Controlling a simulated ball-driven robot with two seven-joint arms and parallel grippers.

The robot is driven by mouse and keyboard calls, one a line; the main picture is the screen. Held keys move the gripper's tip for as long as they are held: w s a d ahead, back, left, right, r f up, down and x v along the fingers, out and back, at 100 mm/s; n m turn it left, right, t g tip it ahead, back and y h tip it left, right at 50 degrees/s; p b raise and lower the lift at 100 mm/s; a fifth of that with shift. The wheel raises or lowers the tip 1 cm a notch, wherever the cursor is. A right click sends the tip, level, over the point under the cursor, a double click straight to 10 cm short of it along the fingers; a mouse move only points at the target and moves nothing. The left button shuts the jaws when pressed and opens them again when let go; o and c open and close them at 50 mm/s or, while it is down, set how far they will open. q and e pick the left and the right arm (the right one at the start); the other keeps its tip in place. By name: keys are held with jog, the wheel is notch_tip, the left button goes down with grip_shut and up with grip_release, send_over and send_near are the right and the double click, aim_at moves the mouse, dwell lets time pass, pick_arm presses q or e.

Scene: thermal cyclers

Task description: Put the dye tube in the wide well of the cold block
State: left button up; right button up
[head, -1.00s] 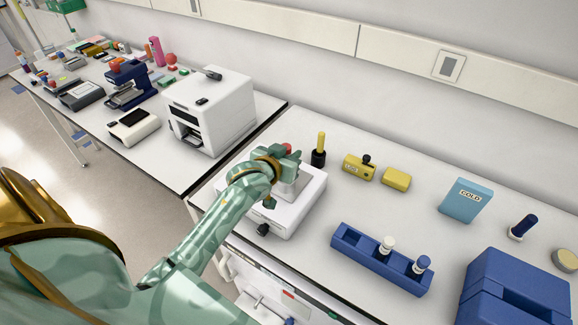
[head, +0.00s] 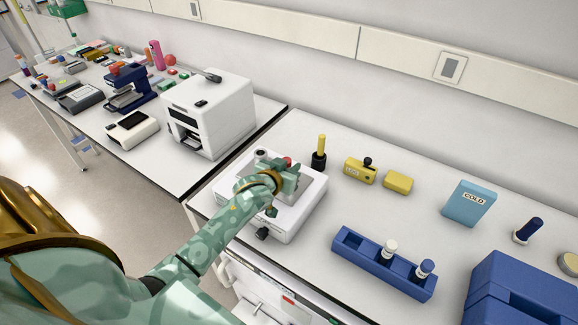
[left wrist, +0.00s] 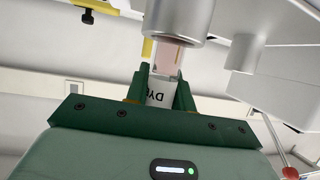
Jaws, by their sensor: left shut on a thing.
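My left gripper (head: 288,178) is over the white device (head: 306,212) at the near left of the right-hand bench. The tube is hidden by the hand in the head view. A blue block with wells (head: 350,243) holds a white-capped and a blue-capped tube; I cannot tell whether it is the cold block. My right gripper is not in view.
A black holder with a yellow stick (head: 319,158), two yellow blocks (head: 398,183), a blue box marked "COLD" (head: 470,203) and a dark blue tube (head: 528,230) stand behind. A large blue case (head: 515,295) fills the lower right. Bench between them is clear.

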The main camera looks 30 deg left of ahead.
pick_arm(q)
jog(key=o, duration=1)
jog(key=shift+r, duration=0.1)
jog(key=p+v, duration=0.2)
jog(key=v, duration=1)
